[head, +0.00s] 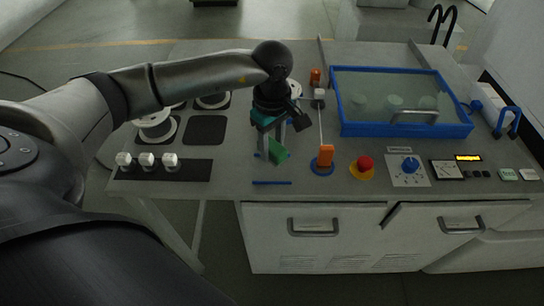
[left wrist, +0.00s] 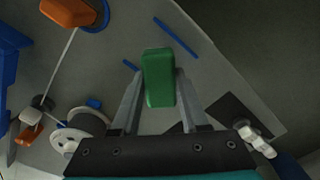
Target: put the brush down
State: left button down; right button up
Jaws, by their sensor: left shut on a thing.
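My left gripper (head: 274,138) hangs over the front left part of the grey worktop, pointing down. It is shut on a green block-like piece, which I take to be the brush (head: 279,151). In the left wrist view the green brush (left wrist: 158,78) sits between the two grey fingers (left wrist: 160,98). The brush looks held above the worktop, but the exact gap is hard to tell. No bristles can be made out. My right gripper is not in view.
A blue strip (head: 272,183) lies near the front edge. Right of the gripper stand an orange piece on a blue disc (head: 322,169), a red button (head: 364,163) and a blue knob (head: 409,165). A blue-framed tank (head: 405,131) is behind. White spools (head: 157,131) and clamps (head: 147,160) are left.

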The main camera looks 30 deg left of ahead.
aim_at(272, 159)
pick_arm(q)
jog(key=shift+f, duration=2.25)
jog(key=shift+f, duration=0.2)
jog(key=shift+c, duration=2.1)
grip_release()
jog(key=shift+r, duration=0.1)
notch_tip(272, 159, up, 12)
jog(key=shift+r, duration=0.15)
